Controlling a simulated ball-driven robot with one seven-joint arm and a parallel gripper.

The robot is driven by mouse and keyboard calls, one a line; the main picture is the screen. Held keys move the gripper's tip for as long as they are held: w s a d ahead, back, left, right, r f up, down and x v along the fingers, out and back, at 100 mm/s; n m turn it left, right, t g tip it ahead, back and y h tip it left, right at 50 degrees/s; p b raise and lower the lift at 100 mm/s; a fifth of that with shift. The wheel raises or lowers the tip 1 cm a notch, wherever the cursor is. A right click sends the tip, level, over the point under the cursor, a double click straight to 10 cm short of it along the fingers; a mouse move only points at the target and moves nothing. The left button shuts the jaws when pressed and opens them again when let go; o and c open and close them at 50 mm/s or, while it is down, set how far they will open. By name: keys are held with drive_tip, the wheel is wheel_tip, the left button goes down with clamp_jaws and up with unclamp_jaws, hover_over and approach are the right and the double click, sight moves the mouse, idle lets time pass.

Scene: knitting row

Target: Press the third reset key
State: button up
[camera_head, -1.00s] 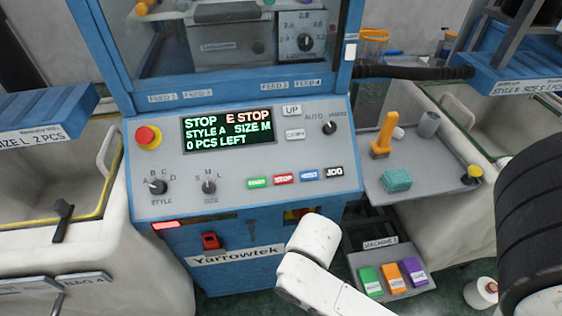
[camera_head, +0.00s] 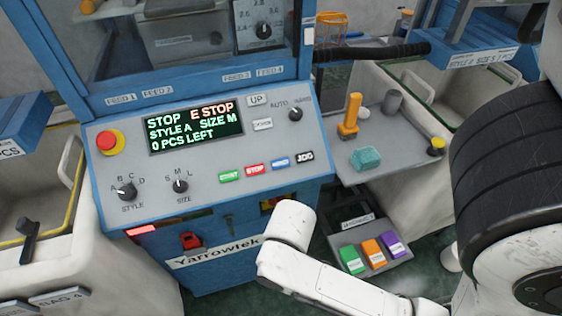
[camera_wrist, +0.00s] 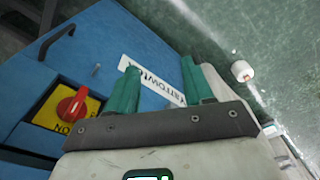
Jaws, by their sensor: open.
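The blue machine's control panel (camera_head: 215,125) fills the middle of the head view. The blue key's label is too small to read surely. My gripper (camera_wrist: 160,68) shows in the wrist view with two teal fingers apart and nothing between them. It faces the machine's lower blue front with the Yarrowtek plate (camera_wrist: 150,78). The keys are outside the wrist view.
The panel also carries a red emergency button (camera_head: 110,141), a lit display (camera_head: 195,130) and style and size knobs. A red and yellow switch (camera_wrist: 76,105) is near my gripper. A grey shelf (camera_head: 400,170) with a teal sponge (camera_head: 366,159) stands right of the panel.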

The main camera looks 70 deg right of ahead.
clamp_jaws()
idle(1.4)
